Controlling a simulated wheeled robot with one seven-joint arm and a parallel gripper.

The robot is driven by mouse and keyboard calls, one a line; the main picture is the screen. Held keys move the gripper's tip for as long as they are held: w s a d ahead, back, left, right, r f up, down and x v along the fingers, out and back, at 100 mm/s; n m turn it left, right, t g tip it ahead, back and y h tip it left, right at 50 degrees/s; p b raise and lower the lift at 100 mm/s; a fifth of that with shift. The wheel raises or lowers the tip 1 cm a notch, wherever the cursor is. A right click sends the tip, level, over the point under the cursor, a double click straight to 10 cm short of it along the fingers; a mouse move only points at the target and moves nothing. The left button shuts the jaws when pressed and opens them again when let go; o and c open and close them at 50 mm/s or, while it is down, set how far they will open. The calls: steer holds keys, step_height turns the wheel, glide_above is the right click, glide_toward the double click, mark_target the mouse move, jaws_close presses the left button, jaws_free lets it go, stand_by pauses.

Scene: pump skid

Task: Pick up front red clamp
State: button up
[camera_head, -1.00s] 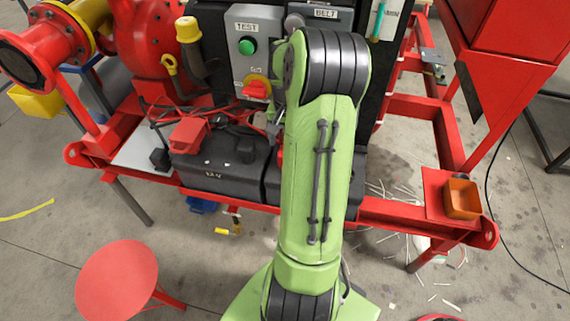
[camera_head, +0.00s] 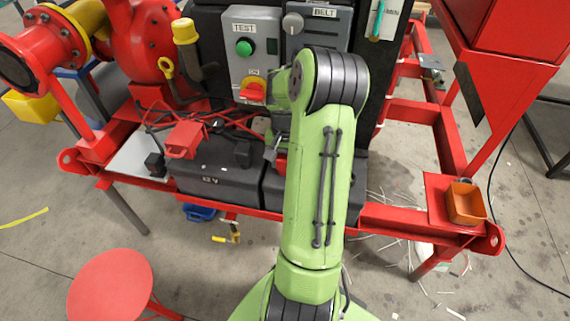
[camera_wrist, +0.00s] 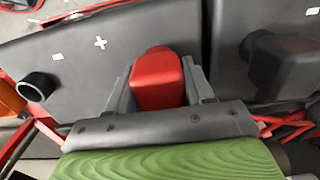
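A red clamp (camera_wrist: 157,78) stands on a black battery (camera_wrist: 60,55) and lies between the two grey fingers of my gripper (camera_wrist: 158,92) in the wrist view. The fingers flank it closely on both sides. I cannot tell whether they press on it. In the head view my gripper (camera_head: 272,150) is partly hidden behind my green arm, and a bit of red (camera_head: 281,165) shows beside it above the right battery. Another red clamp (camera_head: 185,139) with red cable sits on the left battery (camera_head: 215,178).
A grey control box (camera_head: 250,50) with a green button and a red-yellow switch stands behind. A black terminal part (camera_wrist: 285,65) sits on the neighbouring battery. Red frame rails (camera_head: 380,217) run along the front. An orange bin (camera_head: 466,203) is at right, a red stool (camera_head: 110,285) at lower left.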

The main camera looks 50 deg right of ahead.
steer(key=c, duration=0.4)
step_height(320, 180, up, 10)
steer(key=p, duration=0.3)
steer(key=shift+r+p, duration=0.1)
steer(key=shift+p, duration=0.2)
